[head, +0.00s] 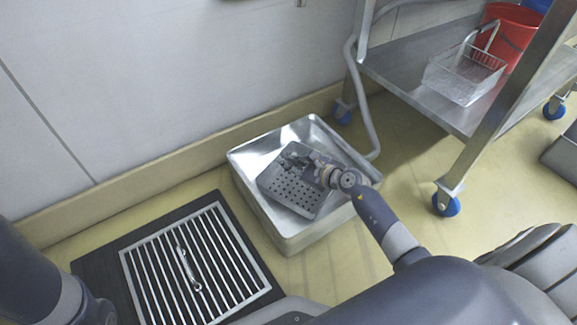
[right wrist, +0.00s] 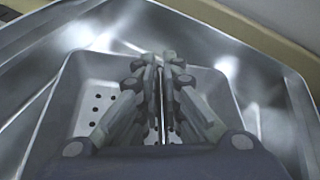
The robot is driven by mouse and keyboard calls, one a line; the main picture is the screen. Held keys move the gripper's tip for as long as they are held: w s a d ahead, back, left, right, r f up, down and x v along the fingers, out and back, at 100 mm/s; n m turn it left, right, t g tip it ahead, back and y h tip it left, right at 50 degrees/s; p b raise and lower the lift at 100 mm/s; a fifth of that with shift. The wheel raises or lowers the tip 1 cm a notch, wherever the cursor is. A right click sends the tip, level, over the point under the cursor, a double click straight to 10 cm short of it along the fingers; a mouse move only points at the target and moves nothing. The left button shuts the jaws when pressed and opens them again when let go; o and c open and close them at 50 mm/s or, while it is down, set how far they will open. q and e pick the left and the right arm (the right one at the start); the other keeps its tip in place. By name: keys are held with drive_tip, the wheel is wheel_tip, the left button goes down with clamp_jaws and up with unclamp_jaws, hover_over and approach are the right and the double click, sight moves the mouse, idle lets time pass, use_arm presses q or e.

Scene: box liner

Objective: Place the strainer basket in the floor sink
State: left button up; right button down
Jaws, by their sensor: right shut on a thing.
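The floor sink (head: 248,160) is a square, shiny metal basin on the floor by the wall. The strainer basket (head: 292,195), grey with rows of holes, is inside the sink's outline and looks turned relative to its rim. My right gripper (head: 293,163) reaches over the sink and is shut on a thin upright part of the basket. In the right wrist view the fingers (right wrist: 160,62) meet on that thin part, with the holed basket (right wrist: 92,82) around it and the sink walls (right wrist: 35,72) beyond. Whether the basket touches the sink bottom is unclear. My left gripper is out of view.
A slatted floor grate (head: 190,262) with a handle lies left of the sink. A wheeled metal rack (head: 405,75) at the right carries a wire basket (head: 465,78) and a red bucket (head: 512,38). A hose or pipe (head: 366,110) runs down near the sink's right corner.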

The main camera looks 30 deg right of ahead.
drive_tip(key=shift+r, duration=0.2)
drive_tip(key=shift+f, duration=0.1)
drive_tip(key=c, duration=2.1)
unclamp_jaws()
drive_tip(key=shift+f, duration=0.1)
drive_tip(key=o, duration=0.3)
drive_tip(key=shift+o, duration=0.2)
drive_tip(key=shift+r, duration=0.25)
drive_tip(key=p+v, duration=0.5)
drive_tip(key=v, duration=0.7)
drive_tip(key=shift+f, duration=0.1)
